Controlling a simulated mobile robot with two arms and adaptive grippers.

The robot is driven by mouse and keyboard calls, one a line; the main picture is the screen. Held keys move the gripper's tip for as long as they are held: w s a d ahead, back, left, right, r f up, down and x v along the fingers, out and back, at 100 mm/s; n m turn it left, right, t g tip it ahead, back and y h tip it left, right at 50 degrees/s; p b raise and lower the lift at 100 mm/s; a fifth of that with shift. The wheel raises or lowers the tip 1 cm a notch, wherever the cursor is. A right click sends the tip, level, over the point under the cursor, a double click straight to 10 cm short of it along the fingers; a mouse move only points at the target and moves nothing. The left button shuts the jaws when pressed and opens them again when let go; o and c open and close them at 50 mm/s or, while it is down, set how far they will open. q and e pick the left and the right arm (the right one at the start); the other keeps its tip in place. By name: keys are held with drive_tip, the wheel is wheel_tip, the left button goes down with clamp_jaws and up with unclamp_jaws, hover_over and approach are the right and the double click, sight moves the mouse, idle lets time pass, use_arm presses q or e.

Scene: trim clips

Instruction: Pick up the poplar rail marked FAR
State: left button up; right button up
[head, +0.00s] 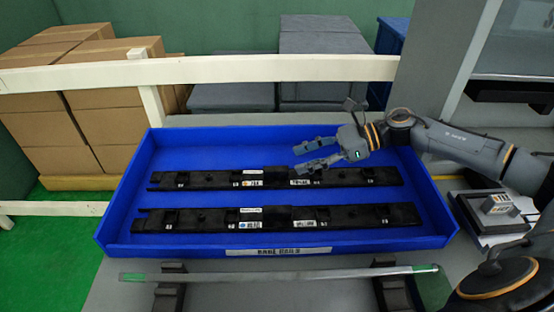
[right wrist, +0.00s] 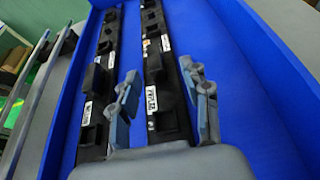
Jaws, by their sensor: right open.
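Two long black rails lie side by side in a blue tray (head: 200,150). The far rail (head: 220,180) has white labels near its middle; the near rail (head: 350,216) has similar ones. The lettering is too small to read FAR surely. My right gripper (head: 300,162) is open and empty, over the far rail near its middle. In the right wrist view its fingers (right wrist: 160,72) appear on either side of the far rail (right wrist: 160,70), with the near rail (right wrist: 98,95) to the left. I cannot tell its exact height. My left gripper is not in view.
A label strip (head: 292,250) marks the tray's front wall. A pale bar (head: 280,273) rests on dark supports in front. A cream rail (head: 220,72) runs behind the tray, with cardboard boxes (head: 100,120) at left. Bare tray floor lies behind the far rail.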

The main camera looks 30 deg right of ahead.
sight(281, 168)
drive_tip(key=shift+w+a, duration=0.2)
drive_tip(key=shift+a, duration=0.15)
drive_tip(key=a+p, duration=0.1)
drive_tip(key=a+f, duration=0.1)
drive_tip(key=shift+w+a+p, duration=0.2)
drive_tip(key=shift+a+p, duration=0.15)
drive_tip(key=p+x, duration=0.1)
drive_tip(key=x, duration=0.2)
drive_tip(key=shift+a+f, duration=0.15)
drive_tip(key=shift+f, duration=0.1)
drive_tip(key=shift+a+f, duration=0.15)
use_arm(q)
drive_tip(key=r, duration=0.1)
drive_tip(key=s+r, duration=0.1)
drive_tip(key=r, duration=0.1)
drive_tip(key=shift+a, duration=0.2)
use_arm(e)
clamp_jaws()
